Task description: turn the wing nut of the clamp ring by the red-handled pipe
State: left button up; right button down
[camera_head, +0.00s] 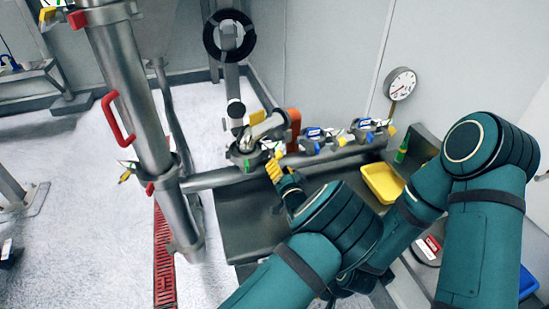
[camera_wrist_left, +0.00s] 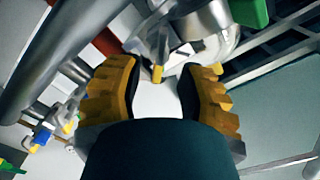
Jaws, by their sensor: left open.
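The steel pipe with a red handle (camera_head: 116,120) stands upright at the left in the head view. A horizontal pipe (camera_head: 215,178) runs right from it to a metal clamp ring (camera_head: 245,158) with a green tab. My left gripper (camera_head: 275,170) has yellow fingers and is close to the right side of this ring. In the left wrist view, my left gripper (camera_wrist_left: 157,85) is open, and a yellow-tipped part (camera_wrist_left: 157,74), likely the wing nut, shows between and beyond the fingertips. I cannot tell whether they touch. The clamp ring (camera_wrist_left: 215,30) shows behind it. My right gripper is not in view.
More clamp fittings (camera_head: 320,140) with blue and yellow parts lie to the right along the pipe. A yellow tray (camera_head: 383,183) is on the grey bench, and a round gauge (camera_head: 400,84) is behind. A red floor grate (camera_head: 164,265) is at the lower left.

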aim_at(275, 157)
pick_arm(q)
jog(key=x, duration=0.5)
grip_shut()
